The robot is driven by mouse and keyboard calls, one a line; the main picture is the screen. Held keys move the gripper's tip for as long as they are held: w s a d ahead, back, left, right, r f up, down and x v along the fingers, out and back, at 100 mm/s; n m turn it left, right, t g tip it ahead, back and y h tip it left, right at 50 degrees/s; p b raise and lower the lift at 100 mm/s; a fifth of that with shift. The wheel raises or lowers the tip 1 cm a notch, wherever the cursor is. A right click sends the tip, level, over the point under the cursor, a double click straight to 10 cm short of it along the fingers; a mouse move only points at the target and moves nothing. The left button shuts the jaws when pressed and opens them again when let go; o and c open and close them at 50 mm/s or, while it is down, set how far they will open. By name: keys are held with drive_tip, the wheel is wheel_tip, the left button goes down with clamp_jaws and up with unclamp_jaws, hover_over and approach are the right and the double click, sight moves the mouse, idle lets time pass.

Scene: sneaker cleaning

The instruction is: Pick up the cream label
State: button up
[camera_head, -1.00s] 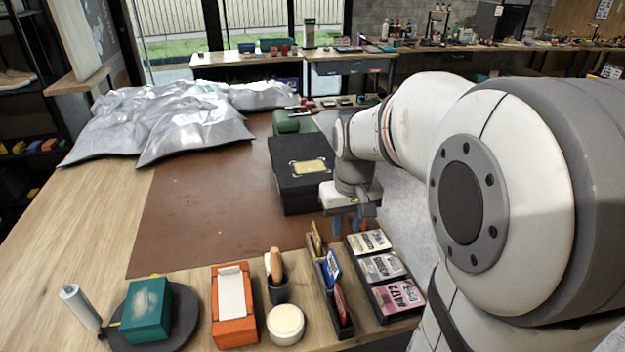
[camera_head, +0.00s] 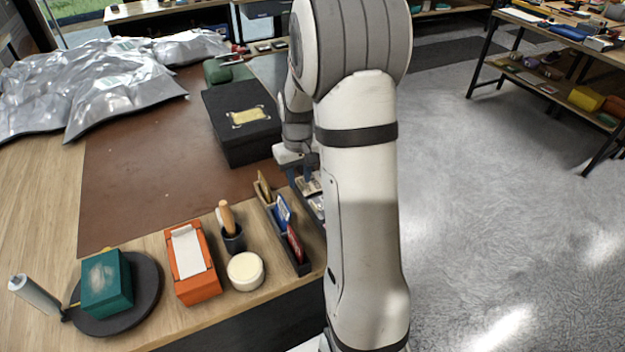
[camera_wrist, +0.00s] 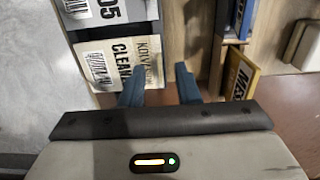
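The cream label (camera_wrist: 122,60), a flat card with dark print reading "CLEAN" and a barcode, lies in a tray slot in the wrist view. In the head view it is mostly hidden by my arm; a pale piece of it shows (camera_head: 308,187). My gripper (camera_wrist: 160,84) is open and empty, its two blue fingers apart. The left finger overlaps the label's lower right part in the picture, and the right finger lies beyond its right edge. I cannot tell the height between fingers and label.
A grey label (camera_wrist: 100,12) lies beside the cream one. An organizer (camera_head: 303,268) holds upright blue, red and yellow cards; a yellow card (camera_wrist: 240,76) shows at right in the wrist view. A black box (camera_head: 243,143) stands behind. A cream round tin (camera_head: 245,271) is at front.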

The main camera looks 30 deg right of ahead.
drive_tip(key=shift+f, duration=0.45)
clamp_jaws()
